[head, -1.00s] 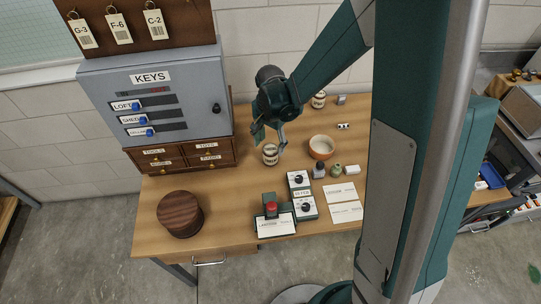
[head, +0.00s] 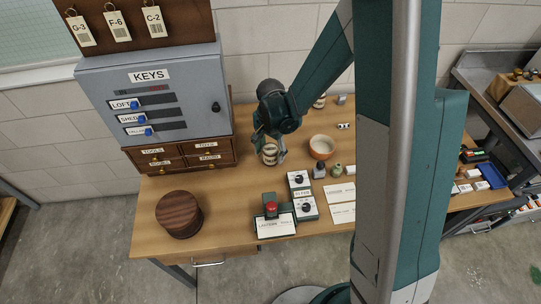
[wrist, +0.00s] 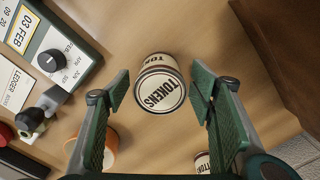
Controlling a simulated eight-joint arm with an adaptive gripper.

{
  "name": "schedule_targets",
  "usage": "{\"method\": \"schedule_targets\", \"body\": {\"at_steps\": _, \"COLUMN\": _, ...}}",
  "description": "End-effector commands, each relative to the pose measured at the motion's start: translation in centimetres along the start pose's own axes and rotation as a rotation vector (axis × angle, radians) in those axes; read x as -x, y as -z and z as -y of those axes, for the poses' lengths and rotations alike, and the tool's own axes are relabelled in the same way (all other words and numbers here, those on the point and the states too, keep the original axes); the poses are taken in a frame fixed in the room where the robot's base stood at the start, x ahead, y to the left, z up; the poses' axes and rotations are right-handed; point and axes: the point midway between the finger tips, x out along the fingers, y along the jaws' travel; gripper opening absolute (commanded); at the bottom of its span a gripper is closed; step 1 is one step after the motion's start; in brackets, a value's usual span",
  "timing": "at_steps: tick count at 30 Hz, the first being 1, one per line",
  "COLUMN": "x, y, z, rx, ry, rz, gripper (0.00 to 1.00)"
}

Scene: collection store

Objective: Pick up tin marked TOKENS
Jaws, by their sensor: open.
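The tin marked TOKENS (wrist: 160,92) is a cream cylinder with dark bands and dark lettering. It stands on the wooden desk and shows in the head view (head: 270,158) left of the orange bowl. My gripper (head: 268,150) is over it, pointing down. In the wrist view my gripper (wrist: 161,90) is open, with one green-padded finger on each side of the tin. Gaps show between the tin and both fingers, so it is not gripped. In the head view the fingers partly hide the tin.
An orange bowl (head: 321,147) stands right of the tin. A similar tin (head: 319,102) is farther back; its label is partly cut off in the wrist view (wrist: 202,163). Date stamps (head: 303,195) lie in front, and small drawers (head: 185,155) stand to the left.

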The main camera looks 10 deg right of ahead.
Motion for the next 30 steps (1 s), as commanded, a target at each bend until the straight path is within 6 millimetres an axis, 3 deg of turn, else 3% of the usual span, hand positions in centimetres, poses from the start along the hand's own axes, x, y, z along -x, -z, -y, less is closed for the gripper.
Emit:
{"method": "schedule_targets", "body": {"at_steps": 10, "x": 0.02, "y": 0.00, "z": 0.00, "rx": 0.000, "ry": 0.000, "rz": 0.000, "gripper": 0.54}}
{"method": "schedule_targets", "body": {"at_steps": 18, "x": 0.02, "y": 0.00, "z": 0.00, "rx": 0.000, "ry": 0.000, "rz": 0.000, "gripper": 0.20}}
{"method": "schedule_targets", "body": {"at_steps": 30, "x": 0.34, "y": 0.01, "z": 0.01, "rx": 0.000, "ry": 0.000, "rz": 0.000, "gripper": 0.19}}
